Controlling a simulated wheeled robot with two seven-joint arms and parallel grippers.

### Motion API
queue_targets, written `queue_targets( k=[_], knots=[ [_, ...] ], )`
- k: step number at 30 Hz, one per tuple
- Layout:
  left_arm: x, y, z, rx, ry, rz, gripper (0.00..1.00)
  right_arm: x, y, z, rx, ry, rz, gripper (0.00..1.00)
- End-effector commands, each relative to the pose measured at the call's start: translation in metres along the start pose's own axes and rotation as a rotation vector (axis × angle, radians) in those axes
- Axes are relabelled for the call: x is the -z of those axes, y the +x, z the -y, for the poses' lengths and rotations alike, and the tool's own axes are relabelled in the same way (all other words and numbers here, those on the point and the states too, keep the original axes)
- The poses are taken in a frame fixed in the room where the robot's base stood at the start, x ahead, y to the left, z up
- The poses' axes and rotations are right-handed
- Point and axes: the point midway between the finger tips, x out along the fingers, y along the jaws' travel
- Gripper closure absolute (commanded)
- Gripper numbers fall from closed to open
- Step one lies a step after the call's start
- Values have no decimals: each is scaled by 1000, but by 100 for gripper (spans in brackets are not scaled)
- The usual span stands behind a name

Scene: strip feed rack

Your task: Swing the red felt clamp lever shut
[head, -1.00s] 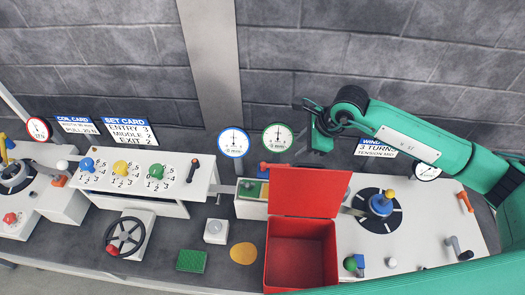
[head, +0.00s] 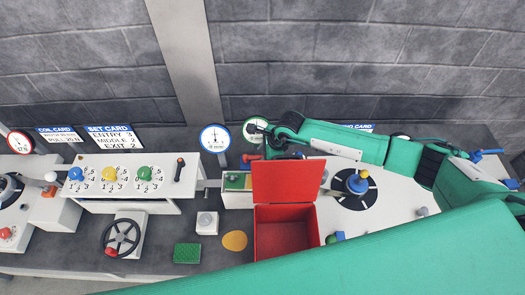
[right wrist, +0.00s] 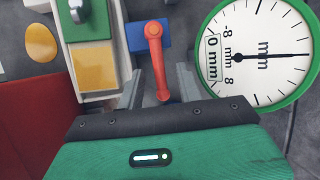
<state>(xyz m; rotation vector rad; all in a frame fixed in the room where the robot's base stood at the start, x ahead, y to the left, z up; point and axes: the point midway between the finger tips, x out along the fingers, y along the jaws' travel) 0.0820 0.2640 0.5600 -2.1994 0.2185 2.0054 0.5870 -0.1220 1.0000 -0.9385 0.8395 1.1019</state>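The red clamp lever (head: 249,157) sits at the back of a narrow white unit (head: 237,199) with a green and yellow top, left of the red box. In the right wrist view the lever (right wrist: 157,60) has a round red knob on a blue block (right wrist: 136,36) and points toward my gripper. My right gripper (right wrist: 160,88) is open, one finger on either side of the lever's near end; I cannot tell whether either touches it. In the head view my right gripper (head: 274,150) is partly hidden by its own arm. My left gripper is out of view.
An open red box (head: 285,183) with its lid raised stands right beside the unit. A green-rimmed dial (right wrist: 258,55) stands close to the right gripper. A blue-rimmed dial (head: 215,138) is to the left. The grey wall is behind.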

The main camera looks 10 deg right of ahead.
Motion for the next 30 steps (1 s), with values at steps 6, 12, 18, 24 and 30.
queue_targets(
  k=[6,12,18,24,30],
  knots=[
    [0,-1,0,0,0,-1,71,0,4,0,0,0,-1,64],
    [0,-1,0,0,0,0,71,0,4,0,0,0,0,76],
    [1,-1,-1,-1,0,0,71,0,4,0,0,0,0,100],
    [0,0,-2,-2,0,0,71,0,4,-2,6,14,-4,100],
    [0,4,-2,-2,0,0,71,-1,4,-7,37,90,-21,100]
  ],
)
